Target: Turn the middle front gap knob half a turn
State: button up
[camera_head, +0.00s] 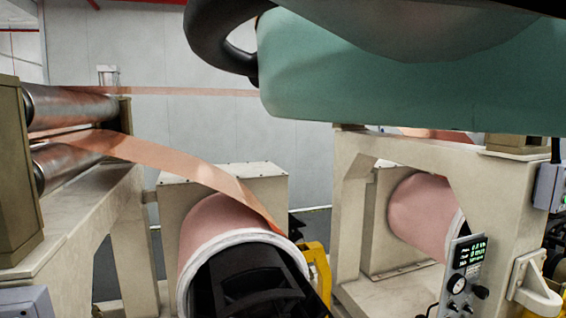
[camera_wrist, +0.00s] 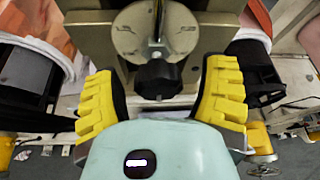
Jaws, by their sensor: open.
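In the wrist view a black lobed knob (camera_wrist: 158,79) sits below a round metal dial plate (camera_wrist: 154,30) with a thin upright pointer. The knob is on the front of a beige machine block. My gripper (camera_wrist: 162,98) is open, with one yellow ribbed finger left of the knob and one right of it. Clear gaps show between the knob and both fingers, so neither touches it there. The distance in depth is hard to judge. The knob and my gripper are not visible in the head view, where my teal arm covers the upper right.
Copper foil (camera_head: 165,160) runs from steel rollers (camera_head: 72,108) at left down to a large roll (camera_head: 209,226). A second roll (camera_head: 418,207) stands at right behind a beige frame (camera_head: 354,195). A gauge panel (camera_head: 461,279) is at lower right. Dark roll ends flank my gripper.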

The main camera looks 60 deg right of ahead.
jog(key=shift+a, duration=0.1)
jog(key=v, duration=1.2)
jog(key=shift+s, duration=0.1)
